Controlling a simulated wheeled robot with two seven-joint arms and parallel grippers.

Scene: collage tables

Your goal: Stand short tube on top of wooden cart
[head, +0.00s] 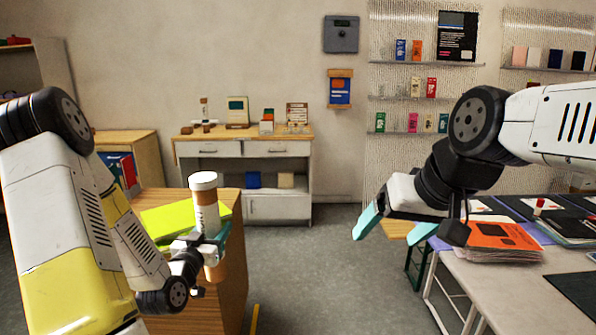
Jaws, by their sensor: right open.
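A short tube (205,203) with a white cap and a brown band is upright at the left of the head view. My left gripper (208,242) is closed around its lower half, and the tube's brown bottom end shows below the fingers. The wooden cart (232,283) stands just behind the tube and gripper, with its top partly hidden by my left arm. The tube overlaps the cart in the picture; I cannot tell whether they touch. My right gripper (369,217) is open and empty, in the air at the right, away from the tube and cart.
A yellow-green sheet or pad (168,218) lies on the cart's top. A table (480,285) with an orange packet (500,238) and dark sheets stands at the right. A drawer cabinet (246,150) stands at the back wall. Grey floor between is clear.

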